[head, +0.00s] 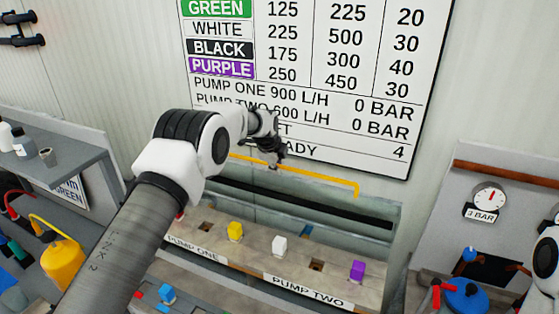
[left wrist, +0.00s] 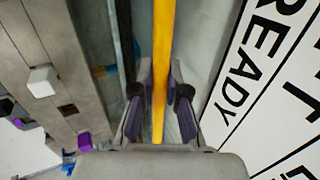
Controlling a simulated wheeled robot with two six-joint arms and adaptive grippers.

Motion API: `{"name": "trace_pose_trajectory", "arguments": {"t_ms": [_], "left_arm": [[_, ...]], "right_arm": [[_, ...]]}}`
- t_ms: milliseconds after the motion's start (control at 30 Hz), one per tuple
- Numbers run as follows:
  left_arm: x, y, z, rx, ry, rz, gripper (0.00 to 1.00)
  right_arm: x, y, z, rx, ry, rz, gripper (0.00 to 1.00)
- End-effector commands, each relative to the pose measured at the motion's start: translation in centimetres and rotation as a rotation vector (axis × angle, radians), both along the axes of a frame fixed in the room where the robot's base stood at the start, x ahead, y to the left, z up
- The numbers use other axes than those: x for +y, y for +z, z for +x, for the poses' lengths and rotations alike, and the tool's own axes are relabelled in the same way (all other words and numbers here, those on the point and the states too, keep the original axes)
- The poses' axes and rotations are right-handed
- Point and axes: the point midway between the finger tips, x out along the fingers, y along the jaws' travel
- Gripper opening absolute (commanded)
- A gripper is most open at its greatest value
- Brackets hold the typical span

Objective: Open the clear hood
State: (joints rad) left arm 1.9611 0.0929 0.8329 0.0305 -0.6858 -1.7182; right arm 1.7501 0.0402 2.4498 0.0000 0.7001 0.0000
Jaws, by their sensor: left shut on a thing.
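The clear hood's yellow handle bar (head: 322,177) runs along the back, above and behind the pump panel, in front of the lower part of the wall sign. The hood's clear sheet is hard to make out; the blocks below show plainly. My right gripper is not in view.
The panel (head: 255,262) below carries a yellow block (head: 235,231), a white block (head: 280,245) and a purple block (head: 357,270). A wall sign (head: 310,75) stands close behind my left gripper. A gauge (head: 489,199) is at right, a grey shelf (head: 50,160) at left.

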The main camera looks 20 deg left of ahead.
Motion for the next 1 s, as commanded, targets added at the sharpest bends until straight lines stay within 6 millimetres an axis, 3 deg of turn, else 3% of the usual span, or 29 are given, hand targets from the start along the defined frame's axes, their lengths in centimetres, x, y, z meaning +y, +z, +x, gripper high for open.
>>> {"name": "trace_pose_trajectory", "arguments": {"t_ms": [400,433,500,833,1000], "left_arm": [[0.0,-0.3,-0.3,0.012,0.001,0.000,0.00],[0.0,-0.3,-0.3,0.012,0.001,0.000,0.23],[0.0,-0.3,-0.3,0.012,0.001,0.000,0.39],[0.0,0.1,-0.3,0.008,0.000,0.000,0.39],[0.1,2.7,-1.4,0.006,0.000,-0.001,0.39]], "right_arm": [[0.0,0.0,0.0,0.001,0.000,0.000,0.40],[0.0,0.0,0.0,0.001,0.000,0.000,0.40],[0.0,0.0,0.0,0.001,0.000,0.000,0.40],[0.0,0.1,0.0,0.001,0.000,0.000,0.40],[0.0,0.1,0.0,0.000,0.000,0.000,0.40]]}}
